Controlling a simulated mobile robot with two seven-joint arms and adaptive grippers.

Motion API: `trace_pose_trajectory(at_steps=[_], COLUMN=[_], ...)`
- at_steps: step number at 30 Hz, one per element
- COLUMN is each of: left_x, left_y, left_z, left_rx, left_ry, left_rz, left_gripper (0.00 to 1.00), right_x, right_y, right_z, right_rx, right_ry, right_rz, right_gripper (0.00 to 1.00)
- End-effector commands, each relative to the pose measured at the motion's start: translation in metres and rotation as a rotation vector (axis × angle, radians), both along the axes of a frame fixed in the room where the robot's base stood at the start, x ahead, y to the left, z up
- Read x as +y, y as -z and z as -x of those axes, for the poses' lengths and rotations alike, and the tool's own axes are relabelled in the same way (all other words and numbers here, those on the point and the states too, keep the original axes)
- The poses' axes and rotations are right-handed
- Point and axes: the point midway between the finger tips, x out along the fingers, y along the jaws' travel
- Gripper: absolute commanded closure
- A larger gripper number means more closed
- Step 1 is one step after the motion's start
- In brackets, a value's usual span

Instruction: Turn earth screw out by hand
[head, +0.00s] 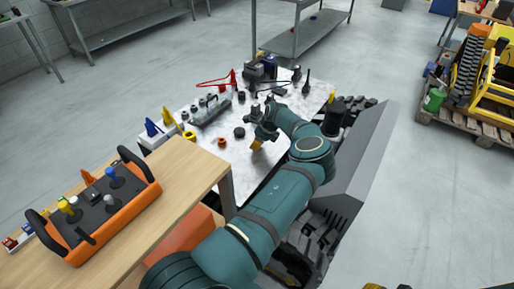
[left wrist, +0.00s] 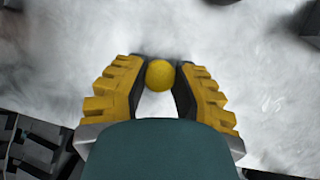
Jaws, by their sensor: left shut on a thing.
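My left gripper (head: 257,147) reaches over the white speckled worktop (head: 250,178), its yellow fingers pointing down. In the left wrist view, its two stepped yellow fingers with dark pads (left wrist: 160,78) are closed on the sides of a small yellow round head (left wrist: 160,73), seen from above. This fits the head of an earth screw, but its shank and what it sits in are hidden. In the head view the head cannot be made out between the fingers. My right gripper is not in view.
A dark round piece (head: 239,132) and an orange ring (head: 222,143) lie left of the gripper. A grey tool tray (head: 210,108) and a dark device with red leads (head: 262,68) stand beyond. An orange control box (head: 92,211) sits on the wooden table (head: 187,190).

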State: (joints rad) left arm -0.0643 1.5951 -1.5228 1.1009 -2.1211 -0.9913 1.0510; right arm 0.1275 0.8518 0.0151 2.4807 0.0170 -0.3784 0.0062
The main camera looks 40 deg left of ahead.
Motion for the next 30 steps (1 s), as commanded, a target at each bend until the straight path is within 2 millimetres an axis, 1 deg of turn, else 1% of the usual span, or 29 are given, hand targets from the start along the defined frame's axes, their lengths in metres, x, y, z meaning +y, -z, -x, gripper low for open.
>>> trace_pose_trajectory(at_steps=[1, 6, 21, 27, 30], left_x=[0.0, 0.0, 0.002, 0.002, 0.002], left_y=[0.006, 0.006, 0.007, 0.006, 0.006], left_z=[0.0, 0.0, 0.0, 0.0, 0.001], left_rx=[0.001, 0.0, 0.002, 0.004, 0.004], left_ry=[-0.043, -0.205, -0.68, -0.844, -0.912], left_rz=[0.001, 0.002, 0.005, 0.006, 0.006], left_gripper=[1.0, 1.0, 1.0, 1.0, 1.0], right_x=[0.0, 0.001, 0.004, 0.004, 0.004], right_y=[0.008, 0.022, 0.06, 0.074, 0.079], right_z=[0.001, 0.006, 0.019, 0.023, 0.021], right_rx=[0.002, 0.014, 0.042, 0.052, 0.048], right_ry=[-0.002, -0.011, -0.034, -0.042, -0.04], right_rz=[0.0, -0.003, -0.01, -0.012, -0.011], right_gripper=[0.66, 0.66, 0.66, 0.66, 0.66])
